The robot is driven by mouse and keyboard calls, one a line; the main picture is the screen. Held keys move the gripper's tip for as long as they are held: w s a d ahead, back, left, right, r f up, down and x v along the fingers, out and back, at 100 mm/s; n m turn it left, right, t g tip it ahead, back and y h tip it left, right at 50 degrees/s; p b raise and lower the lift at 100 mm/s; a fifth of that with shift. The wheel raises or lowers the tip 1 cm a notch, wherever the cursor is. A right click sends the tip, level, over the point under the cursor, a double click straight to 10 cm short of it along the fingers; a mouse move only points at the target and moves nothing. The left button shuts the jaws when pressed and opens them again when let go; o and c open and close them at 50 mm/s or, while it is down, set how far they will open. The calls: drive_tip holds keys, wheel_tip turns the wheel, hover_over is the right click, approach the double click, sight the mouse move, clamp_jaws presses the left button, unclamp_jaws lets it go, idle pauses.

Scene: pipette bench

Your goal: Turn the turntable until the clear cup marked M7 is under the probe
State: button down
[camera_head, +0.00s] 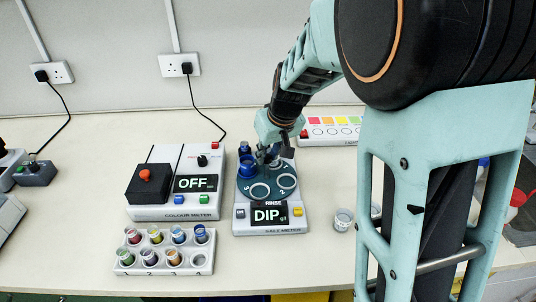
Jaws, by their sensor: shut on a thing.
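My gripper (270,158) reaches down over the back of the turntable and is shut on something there. The fingers hide what it is. The probe cannot be told apart from the gripper. A small clear cup (342,219) stands on the bench right of the meter, off the turntable; its marking is too small to read.
The colour meter (172,213), showing "OFF", stands left of the salt meter. A white rack (165,265) of several coloured vials lies in front of it. A panel with coloured squares (328,131) stands behind right. My arm blocks the right side.

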drive_tip(key=shift+w+d+f+n+b, duration=0.15)
drive_tip(key=shift+f+n+b, duration=0.2)
drive_tip(key=shift+b, duration=0.7)
drive_tip(key=shift+n+y+b, duration=0.4)
drive_tip(key=shift+n+b, duration=0.25)
drive_tip(key=shift+b, duration=0.45)
drive_tip(key=shift+r+n+g+y+b, duration=0.15)
drive_tip(key=shift+r+n+g+b, duration=0.05)
drive_tip(key=shift+n+b, duration=0.3)
drive_tip(key=shift+r+n+g+y+b, duration=0.2)
drive_tip(key=shift+n+b, duration=0.15)
drive_tip(key=shift+n, duration=0.25)
drive_tip(key=c, duration=1.7)
unclamp_jaws()
drive_tip(key=v, duration=1.2)
